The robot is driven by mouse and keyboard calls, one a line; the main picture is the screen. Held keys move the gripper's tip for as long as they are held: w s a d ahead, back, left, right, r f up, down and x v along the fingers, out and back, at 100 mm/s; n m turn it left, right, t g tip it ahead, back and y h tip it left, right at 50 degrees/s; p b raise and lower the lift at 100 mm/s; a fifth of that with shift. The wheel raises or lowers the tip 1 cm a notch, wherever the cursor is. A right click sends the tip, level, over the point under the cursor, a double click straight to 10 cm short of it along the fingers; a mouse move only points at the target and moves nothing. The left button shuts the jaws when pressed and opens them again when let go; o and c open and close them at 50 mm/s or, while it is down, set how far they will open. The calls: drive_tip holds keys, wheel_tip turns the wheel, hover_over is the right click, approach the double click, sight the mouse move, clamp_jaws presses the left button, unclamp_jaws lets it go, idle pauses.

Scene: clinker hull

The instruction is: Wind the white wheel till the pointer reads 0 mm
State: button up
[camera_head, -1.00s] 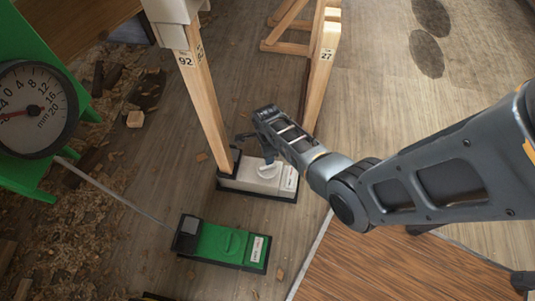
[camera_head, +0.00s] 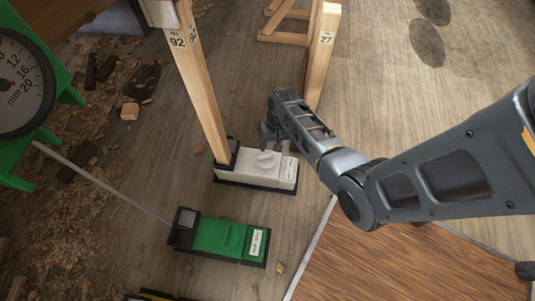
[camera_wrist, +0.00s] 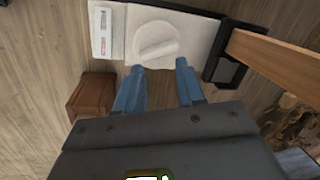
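The white wheel (camera_head: 266,159) is a round knob with a raised grip bar on top of a white block (camera_head: 285,171) with a black base on the floor. It also shows in the wrist view (camera_wrist: 155,44). My gripper (camera_head: 268,138) is just above and beside the wheel. In the wrist view its two blue fingers (camera_wrist: 158,68) are spread apart at the wheel's near edge, with nothing between them; contact cannot be told. The round dial (camera_head: 20,85), marked in mm, is cut off at the left edge; its pointer is not clearly visible.
A green block with a green knob (camera_head: 231,238) lies in front of the white one. A wooden post marked 92 (camera_head: 196,80) rises at the white block's left end. Another post marked 27 (camera_head: 322,60) stands behind. A brown wooden box (camera_wrist: 92,96) is beside the fingers.

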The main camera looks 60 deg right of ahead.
sight(266, 155)
drive_tip(key=n, duration=0.4)
drive_tip(key=shift+s+d+f+b, duration=0.15)
drive_tip(key=shift+b, duration=0.15)
drive_tip(key=n, duration=0.4)
drive_tip(key=n+t+b, duration=0.1)
drive_tip(key=n, duration=0.1)
drive_tip(key=shift+s+d+y, duration=0.2)
drive_tip(key=shift+d+y, duration=0.1)
drive_tip(key=shift+y, duration=0.1)
drive_tip(key=n, duration=0.4)
drive_tip(key=shift+s+d+r+b, duration=0.15)
drive_tip(key=shift+r+b, duration=0.05)
drive_tip(key=shift+b, duration=0.2)
drive_tip(key=shift+w+a+f+n+t+y+b, duration=0.15)
drive_tip(key=shift+w+a+f+n+b, duration=0.15)
drive_tip(key=shift+f+n+b, duration=0.7)
drive_tip(key=shift+w+a+f+n+t+y+b, duration=0.1)
drive_tip(key=shift+w+a+f+n+b, duration=0.2)
drive_tip(key=shift+f+n, duration=0.7)
drive_tip(key=shift+w+a+f+n+t+y+b, duration=0.25)
drive_tip(key=shift+f+n+b, duration=0.45)
drive_tip(key=shift+f, duration=0.7)
clamp_jaws()
